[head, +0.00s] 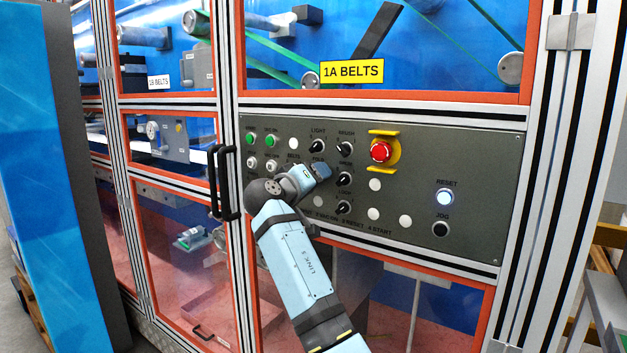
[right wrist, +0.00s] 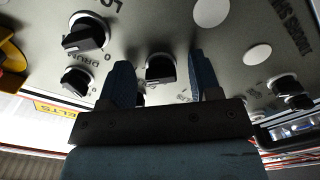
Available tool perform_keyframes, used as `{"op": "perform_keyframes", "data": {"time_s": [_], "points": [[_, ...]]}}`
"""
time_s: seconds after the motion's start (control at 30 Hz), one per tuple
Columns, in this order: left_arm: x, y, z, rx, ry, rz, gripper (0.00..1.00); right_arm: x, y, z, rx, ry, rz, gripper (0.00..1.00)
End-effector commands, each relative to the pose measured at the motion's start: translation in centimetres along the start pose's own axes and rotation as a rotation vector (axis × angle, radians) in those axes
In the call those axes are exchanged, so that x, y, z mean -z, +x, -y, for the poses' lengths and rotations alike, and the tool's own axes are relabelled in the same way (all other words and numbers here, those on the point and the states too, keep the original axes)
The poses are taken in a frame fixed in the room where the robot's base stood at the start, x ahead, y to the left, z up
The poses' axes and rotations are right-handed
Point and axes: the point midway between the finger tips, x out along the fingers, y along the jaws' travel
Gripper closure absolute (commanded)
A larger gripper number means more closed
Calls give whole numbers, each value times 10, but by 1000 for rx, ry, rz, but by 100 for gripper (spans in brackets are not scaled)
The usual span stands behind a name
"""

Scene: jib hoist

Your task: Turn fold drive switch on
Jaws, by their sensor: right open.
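The grey control panel (head: 470,150) fills the middle of the head view, with rows of rotary switches and buttons. My right gripper (head: 320,171) is at the panel, just below the light switch (head: 318,146), and hides the spot under a small label that seems to read FOLD. In the right wrist view, a black rotary knob (right wrist: 160,70), apparently the fold drive switch, sits between the two spread blue fingers of my right gripper (right wrist: 160,60). A gap shows on each side of the knob. Its on or off position cannot be told. My left gripper is not in view.
A column of similar switches (head: 343,179) stands close to the right of the gripper. A red emergency stop (head: 381,151) with a yellow guard is further right. A black door handle (head: 225,182) sticks out left of the panel. A lit reset button (head: 445,198) is at the right.

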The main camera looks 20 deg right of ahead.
Motion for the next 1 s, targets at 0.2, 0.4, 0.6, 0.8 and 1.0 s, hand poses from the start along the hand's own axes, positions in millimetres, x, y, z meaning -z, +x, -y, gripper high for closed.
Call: {"op": "perform_keyframes", "data": {"time_s": [0.2, 0.4, 0.6, 0.8, 1.0], "points": [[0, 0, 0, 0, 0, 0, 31, 0, -21, 1, 3, 0, -2, 43], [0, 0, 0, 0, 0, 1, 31, 0, -66, 1, 4, 1, -2, 43], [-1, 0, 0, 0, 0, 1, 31, 0, -108, 1, 3, 0, 0, 43], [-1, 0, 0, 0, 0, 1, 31, 0, -132, 0, 1, 0, 0, 43], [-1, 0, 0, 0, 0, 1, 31, 0, -138, 0, 0, 0, 0, 43]]}}
